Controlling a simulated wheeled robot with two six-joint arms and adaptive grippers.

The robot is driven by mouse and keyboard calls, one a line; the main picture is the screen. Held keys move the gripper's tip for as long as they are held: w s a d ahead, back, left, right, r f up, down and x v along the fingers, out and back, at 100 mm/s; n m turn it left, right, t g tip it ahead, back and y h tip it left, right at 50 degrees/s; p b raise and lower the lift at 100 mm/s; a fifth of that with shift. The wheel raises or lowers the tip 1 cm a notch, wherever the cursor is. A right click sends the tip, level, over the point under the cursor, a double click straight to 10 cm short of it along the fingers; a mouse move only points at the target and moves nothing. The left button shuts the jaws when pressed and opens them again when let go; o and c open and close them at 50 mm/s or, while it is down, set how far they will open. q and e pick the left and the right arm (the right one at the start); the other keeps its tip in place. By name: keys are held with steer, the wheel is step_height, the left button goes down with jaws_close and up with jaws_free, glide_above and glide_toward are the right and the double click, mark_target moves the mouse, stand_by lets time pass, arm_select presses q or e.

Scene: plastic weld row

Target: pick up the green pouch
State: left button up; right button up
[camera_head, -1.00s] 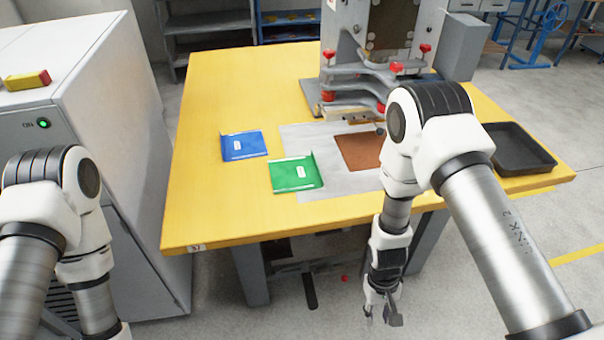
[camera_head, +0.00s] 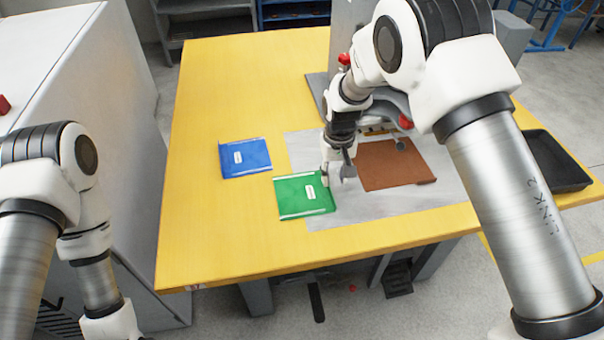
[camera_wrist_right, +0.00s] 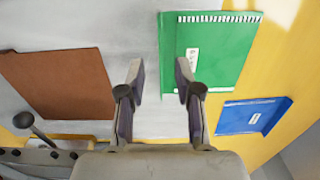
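The green pouch (camera_head: 303,196) lies flat on the yellow table, partly over the grey sheet, with a small white label. It also shows in the right wrist view (camera_wrist_right: 225,50), at top right. My right gripper (camera_head: 339,177) is open and empty, above the grey sheet close to the pouch's right edge. In the right wrist view its fingers (camera_wrist_right: 158,82) are spread apart, one overlapping the pouch's edge in the picture. The left arm is at the left edge of the head view; its gripper is out of view.
A blue pouch (camera_head: 245,157) lies left of the green one. A brown sheet (camera_head: 392,166) lies right of my gripper on the grey sheet (camera_head: 345,217). A black tray (camera_head: 556,160) is at the right. The press stands behind, partly hidden. The table's (camera_head: 220,235) front left is clear.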

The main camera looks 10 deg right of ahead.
mark_target(334, 199)
steer(key=shift+s+f, duration=0.1)
steer(key=shift+f, duration=0.2)
steer(key=s+f+p, duration=0.1)
steer(key=s+f, duration=0.1)
steer(key=shift+d+f, duration=0.1)
steer(key=shift+f, duration=0.25)
steer(key=f, duration=0.3)
steer(key=shift+w+f, duration=0.35)
steer(key=shift+f, duration=0.05)
steer(key=shift+s+r, duration=0.15)
steer(key=shift+r, duration=0.05)
steer(key=shift+c, duration=0.7)
jaws_close()
arm_select(q)
steer(key=shift+s+r, duration=0.5)
steer(key=shift+r, duration=0.4)
